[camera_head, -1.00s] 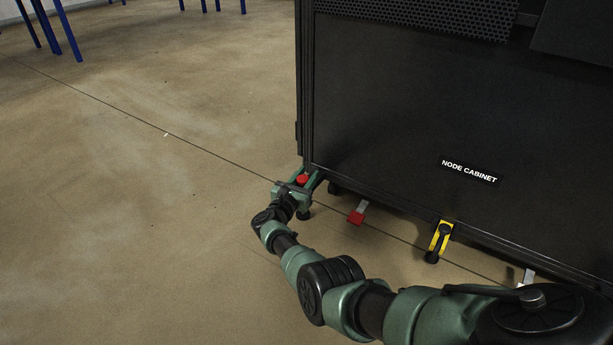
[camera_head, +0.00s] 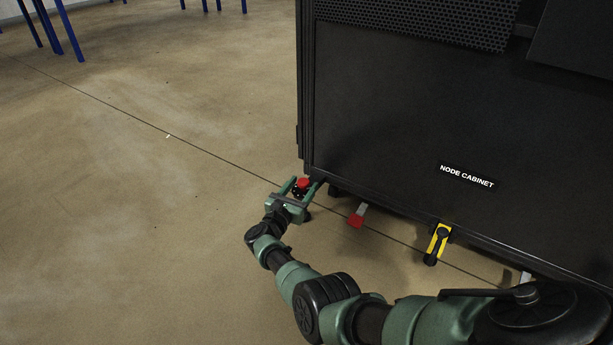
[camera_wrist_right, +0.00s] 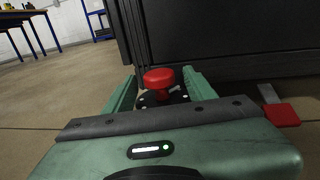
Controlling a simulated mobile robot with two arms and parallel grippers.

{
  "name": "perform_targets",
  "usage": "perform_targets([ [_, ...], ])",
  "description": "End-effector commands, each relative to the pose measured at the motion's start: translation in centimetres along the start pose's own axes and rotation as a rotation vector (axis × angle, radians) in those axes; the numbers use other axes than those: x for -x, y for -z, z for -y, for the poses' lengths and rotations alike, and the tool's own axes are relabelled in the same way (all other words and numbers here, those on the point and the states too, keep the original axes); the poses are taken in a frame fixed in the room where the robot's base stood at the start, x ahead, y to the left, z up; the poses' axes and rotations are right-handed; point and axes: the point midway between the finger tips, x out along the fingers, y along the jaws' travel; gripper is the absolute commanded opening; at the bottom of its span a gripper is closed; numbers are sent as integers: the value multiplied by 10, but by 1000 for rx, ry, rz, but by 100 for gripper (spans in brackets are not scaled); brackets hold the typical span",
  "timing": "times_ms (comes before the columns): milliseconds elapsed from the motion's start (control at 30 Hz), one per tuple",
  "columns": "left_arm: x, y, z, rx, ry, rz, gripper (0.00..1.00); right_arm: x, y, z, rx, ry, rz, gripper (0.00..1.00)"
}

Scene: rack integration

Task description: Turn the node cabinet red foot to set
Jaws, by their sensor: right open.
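The node cabinet (camera_head: 400,110) is a large black cabinet with a white label on its front. The red foot (camera_head: 303,183) is a round red knob on a dark base at the cabinet's lower left corner. It also shows in the right wrist view (camera_wrist_right: 159,80). My right gripper (camera_head: 301,187) is open, with one finger on each side of the red knob. In the right wrist view the knob stands between the green fingers (camera_wrist_right: 158,90), with a visible gap on both sides. The foot's lower part is hidden by the gripper body. My left gripper is not in view.
A red pedal-like tab (camera_head: 355,220) and a yellow lever (camera_head: 438,240) with a black handle stick out under the cabinet's front edge. Blue table legs (camera_head: 50,30) stand far back left. The floor left of the cabinet is clear.

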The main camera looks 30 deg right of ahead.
Motion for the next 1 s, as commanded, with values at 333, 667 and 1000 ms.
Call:
perform_targets([
  [333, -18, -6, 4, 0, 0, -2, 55, 39, 0, 0, 1, -1, -1, 55],
  [667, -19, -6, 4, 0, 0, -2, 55, 39, -1, 0, 4, -1, 3, 55],
  [1000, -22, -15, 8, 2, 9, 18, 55, 24, -41, 16, 212, -20, 123, 55],
])
